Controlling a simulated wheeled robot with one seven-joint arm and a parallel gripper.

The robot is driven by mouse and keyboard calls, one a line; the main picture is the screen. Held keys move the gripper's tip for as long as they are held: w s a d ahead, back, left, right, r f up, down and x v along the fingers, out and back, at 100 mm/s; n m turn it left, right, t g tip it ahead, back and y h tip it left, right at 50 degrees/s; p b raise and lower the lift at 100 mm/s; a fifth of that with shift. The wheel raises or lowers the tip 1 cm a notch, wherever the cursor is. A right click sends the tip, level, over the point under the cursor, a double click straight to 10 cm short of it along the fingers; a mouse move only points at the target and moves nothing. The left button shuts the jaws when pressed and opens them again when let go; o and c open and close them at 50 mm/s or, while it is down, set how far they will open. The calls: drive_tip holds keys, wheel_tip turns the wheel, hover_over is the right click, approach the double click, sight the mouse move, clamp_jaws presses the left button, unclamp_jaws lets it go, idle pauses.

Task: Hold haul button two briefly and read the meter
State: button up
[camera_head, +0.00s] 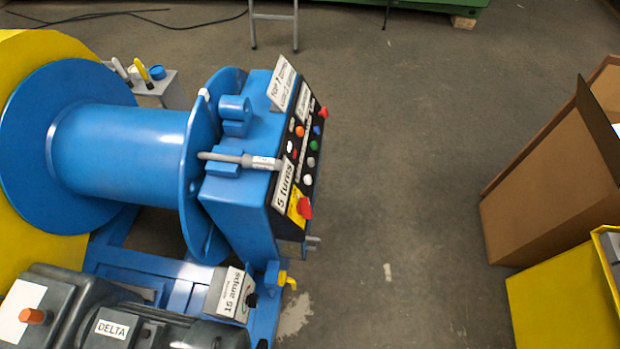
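The blue winch housing (243,190) stands left of centre. Its sloped black button panel (304,155) faces right and shows white, orange, red, blue, green and pale buttons. The panel lettering is too small to read, so I cannot tell which is haul button two. A red knob (304,208) sits on a yellow plate at the panel's lower end, and another red knob (323,113) at the upper end. A box with a white card reading about "15 amps" (237,295) sits below the housing; I see no needle or dial on it. My gripper is not in view.
A large blue drum (120,150) fills the left. A dark motor marked "DELTA" (112,329) is at lower left. Signs (283,83) stand on the housing. A cardboard box (555,190) and a yellow bin (565,300) stand at right. The floor between is clear.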

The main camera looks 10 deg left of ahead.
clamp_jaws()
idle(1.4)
